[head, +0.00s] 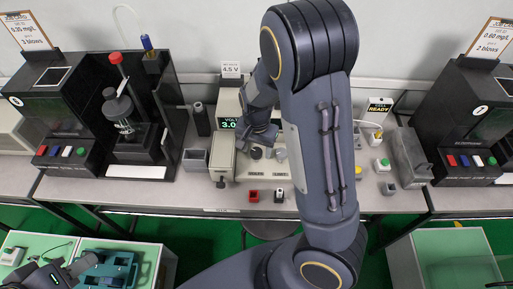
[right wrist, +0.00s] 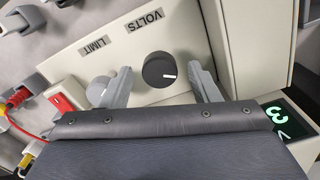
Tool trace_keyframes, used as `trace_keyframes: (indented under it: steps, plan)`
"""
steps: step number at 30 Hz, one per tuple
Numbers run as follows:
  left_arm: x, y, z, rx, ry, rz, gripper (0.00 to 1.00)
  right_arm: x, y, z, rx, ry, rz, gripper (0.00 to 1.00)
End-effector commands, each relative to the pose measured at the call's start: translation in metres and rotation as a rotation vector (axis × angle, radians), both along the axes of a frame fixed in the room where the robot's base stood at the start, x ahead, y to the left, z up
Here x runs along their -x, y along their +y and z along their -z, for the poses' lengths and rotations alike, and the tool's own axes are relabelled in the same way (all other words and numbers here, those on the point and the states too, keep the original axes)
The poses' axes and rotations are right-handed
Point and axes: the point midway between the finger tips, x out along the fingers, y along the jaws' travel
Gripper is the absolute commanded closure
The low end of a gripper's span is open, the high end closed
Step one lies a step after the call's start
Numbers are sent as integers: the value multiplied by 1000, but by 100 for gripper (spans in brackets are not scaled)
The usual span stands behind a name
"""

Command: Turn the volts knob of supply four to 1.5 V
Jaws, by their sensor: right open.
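The power supply (head: 229,105) stands on the bench behind my right arm. Its lit green display (head: 230,125) reads about 3.0, and a card (head: 231,69) above it has print too small to read surely. In the right wrist view, the black volts knob (right wrist: 158,70) has a white mark pointing right. My right gripper (right wrist: 162,85) is open, with one finger on each side of this knob. Whether the fingers touch it is unclear. The grey limit knob (right wrist: 97,90) is partly behind the left finger. My left gripper (head: 82,265) is low at the left; its jaws are unclear.
Black testers stand left (head: 45,120) and right (head: 465,125) on the bench. A small red box (head: 253,196) sits near the front edge. My arm hides much of the middle.

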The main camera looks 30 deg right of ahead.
Motion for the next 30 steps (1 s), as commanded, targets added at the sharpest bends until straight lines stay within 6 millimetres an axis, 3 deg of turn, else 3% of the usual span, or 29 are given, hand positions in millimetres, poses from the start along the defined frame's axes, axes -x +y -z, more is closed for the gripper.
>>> trace_keyframes:
  steps: [6,17,30]
  plan:
    - [0,0,0,0,0,0,64,0,0,0,0,0,-1,44]
    - [0,0,0,0,0,0,64,0,0,0,-1,-1,-1,89]
    - [0,0,0,0,0,0,64,-1,0,0,1,-1,-104,89]
